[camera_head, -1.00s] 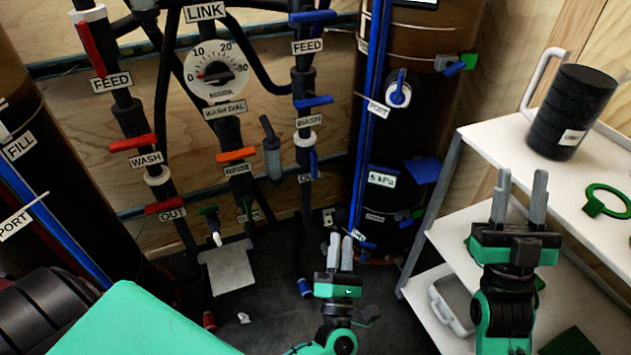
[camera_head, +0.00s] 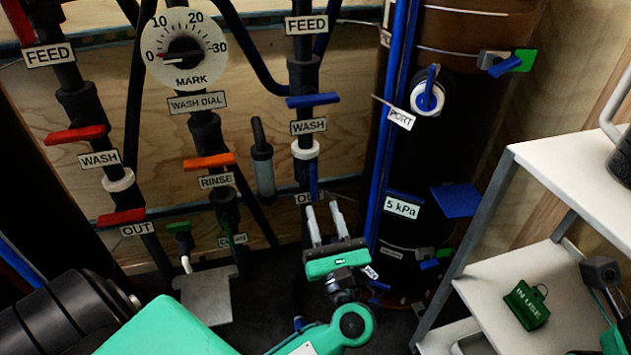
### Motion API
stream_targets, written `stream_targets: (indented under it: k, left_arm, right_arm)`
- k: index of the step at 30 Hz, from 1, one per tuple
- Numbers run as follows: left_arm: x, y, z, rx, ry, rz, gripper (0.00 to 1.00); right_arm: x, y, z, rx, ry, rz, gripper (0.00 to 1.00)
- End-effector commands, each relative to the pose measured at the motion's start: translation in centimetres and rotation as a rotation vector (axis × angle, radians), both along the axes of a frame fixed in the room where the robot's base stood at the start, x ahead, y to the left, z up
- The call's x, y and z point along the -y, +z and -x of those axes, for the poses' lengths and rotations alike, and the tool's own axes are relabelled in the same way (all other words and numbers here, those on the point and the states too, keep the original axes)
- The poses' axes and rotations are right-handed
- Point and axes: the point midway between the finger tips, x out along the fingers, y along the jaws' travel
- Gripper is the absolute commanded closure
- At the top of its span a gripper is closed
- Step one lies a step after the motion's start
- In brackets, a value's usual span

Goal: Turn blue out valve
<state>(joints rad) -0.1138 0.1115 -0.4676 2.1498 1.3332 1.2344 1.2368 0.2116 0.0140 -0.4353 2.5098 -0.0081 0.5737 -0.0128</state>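The blue OUT valve (camera_head: 314,180) is a narrow blue handle hanging straight down along the right-hand dark pipe, below the blue WASH valve (camera_head: 313,100). Its OUT label (camera_head: 303,199) is partly hidden behind my gripper's fingers. My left gripper (camera_head: 323,207) points up from below, with its two light grey fingers apart and nothing seen between them. Its fingertips appear just below the handle; I cannot tell whether they touch it.
A dark tank with a blue pipe (camera_head: 393,130) and a blue-handled port (camera_head: 428,95) stands right of the valve. A white shelf rack (camera_head: 570,165) stands further right, with a green tag (camera_head: 525,305) on it. Red valves (camera_head: 122,217) and an orange valve (camera_head: 208,162) are to the left.

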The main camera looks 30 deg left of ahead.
Motion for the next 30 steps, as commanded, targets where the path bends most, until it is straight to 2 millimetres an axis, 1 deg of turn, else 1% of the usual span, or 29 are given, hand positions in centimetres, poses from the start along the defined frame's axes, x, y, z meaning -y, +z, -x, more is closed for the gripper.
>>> stream_targets:
  k: [1,6,12,18,25,30]
  left_arm:
    - [-0.8,0.4,-0.7,0.005,0.0,-0.002,0.67]
    - [-3.3,1.7,-2.8,0.004,0.0,-0.003,0.67]
    - [-5.2,2.7,-4.4,0.001,0.0,-0.003,0.67]
    - [-5.8,3.2,-5.0,0.0,-0.001,-0.002,0.67]
    - [-5.8,3.2,-5.0,-0.001,0.0,-0.002,0.67]
    - [-5.8,3.2,-5.0,-0.002,0.0,-0.001,1.0]
  right_arm:
    - [-0.1,-0.1,0.1,0.006,0.004,0.001,0.64]
    - [-0.4,0.0,0.2,0.016,0.011,0.003,0.64]
    - [-0.4,0.2,0.2,0.02,0.013,0.002,0.64]
    - [-0.4,0.3,0.2,0.021,0.012,-0.001,0.64]
    - [-0.3,0.6,0.4,0.032,0.014,-0.01,0.64]
    - [-0.3,0.6,0.4,0.032,0.014,-0.01,0.64]
